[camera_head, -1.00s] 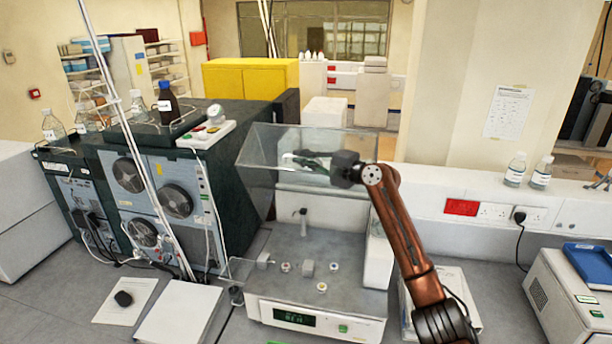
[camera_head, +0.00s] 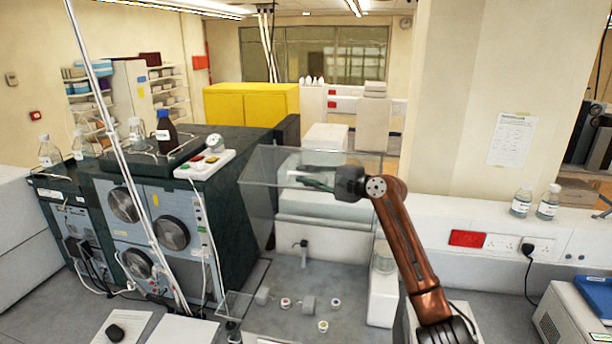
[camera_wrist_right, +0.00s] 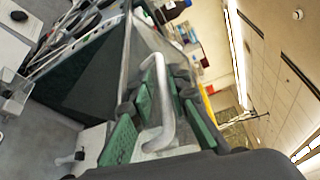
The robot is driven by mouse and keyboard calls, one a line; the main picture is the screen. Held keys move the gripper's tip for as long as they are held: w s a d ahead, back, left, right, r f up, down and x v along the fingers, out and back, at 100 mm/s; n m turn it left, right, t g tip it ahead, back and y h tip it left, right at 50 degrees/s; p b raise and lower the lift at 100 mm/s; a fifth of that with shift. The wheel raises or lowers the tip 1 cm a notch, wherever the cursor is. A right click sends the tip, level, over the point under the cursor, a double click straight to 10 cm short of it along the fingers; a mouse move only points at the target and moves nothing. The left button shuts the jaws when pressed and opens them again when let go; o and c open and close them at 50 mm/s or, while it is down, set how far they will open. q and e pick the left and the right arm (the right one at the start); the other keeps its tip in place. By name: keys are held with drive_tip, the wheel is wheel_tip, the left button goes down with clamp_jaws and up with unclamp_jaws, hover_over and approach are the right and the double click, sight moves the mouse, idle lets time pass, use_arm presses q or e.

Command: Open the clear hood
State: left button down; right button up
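The clear hood (camera_head: 262,180) is raised and tilted above the bench-top instrument (camera_head: 262,322), whose grey deck below it is exposed. In the right wrist view the hood's pane (camera_wrist_right: 150,45) runs away from me. Its pale bar handle (camera_wrist_right: 166,105) lies between the green-padded fingers of my right gripper (camera_wrist_right: 168,100), with gaps seeming to show beside it. In the head view this gripper (camera_head: 308,180) is at the hood's front side, partly seen through the pane; its arm comes in from the right. Any finger contact with the handle is unclear. My left gripper is not in view.
A dark cabinet (camera_head: 245,165) with fans and bottles stands close on the left. Thin pale poles (camera_head: 125,150) cross in front of it. Small weights (camera_head: 285,303) sit on the instrument's deck. Bottles (camera_head: 521,201) and sockets line the back right; a blue-topped device (camera_head: 598,295) is at far right.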

drive_tip(key=shift+o, duration=0.6)
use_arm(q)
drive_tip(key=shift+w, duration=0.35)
use_arm(e)
drive_tip(key=shift+d, duration=0.1)
drive_tip(key=shift+r, duration=0.1)
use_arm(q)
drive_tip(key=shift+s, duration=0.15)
use_arm(e)
drive_tip(key=v, duration=1.2)
drive_tip(key=shift+d, duration=0.15)
